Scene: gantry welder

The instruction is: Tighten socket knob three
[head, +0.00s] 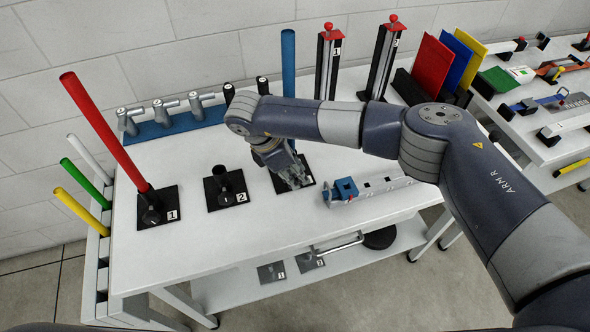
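Socket three's dark base plate (311,168) lies on the white table, mostly covered by my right gripper (293,181). That gripper points down over the socket from behind my arm. Its knob is hidden, so I cannot tell whether the fingers touch it or how far they are apart. A blue rod (288,55) stands upright behind my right arm, in line with socket three; its lower end is hidden. Socket one (157,207) holds a leaning red rod (103,130). Socket two (227,188) has no rod. My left gripper is out of view.
A white rail with a blue block (346,188) lies right of socket three. Clamps on a blue strip (170,126) and red-topped posts (328,62) stand at the back. Yellow, green and white rods (85,183) lean at the left. The table's front left is clear.

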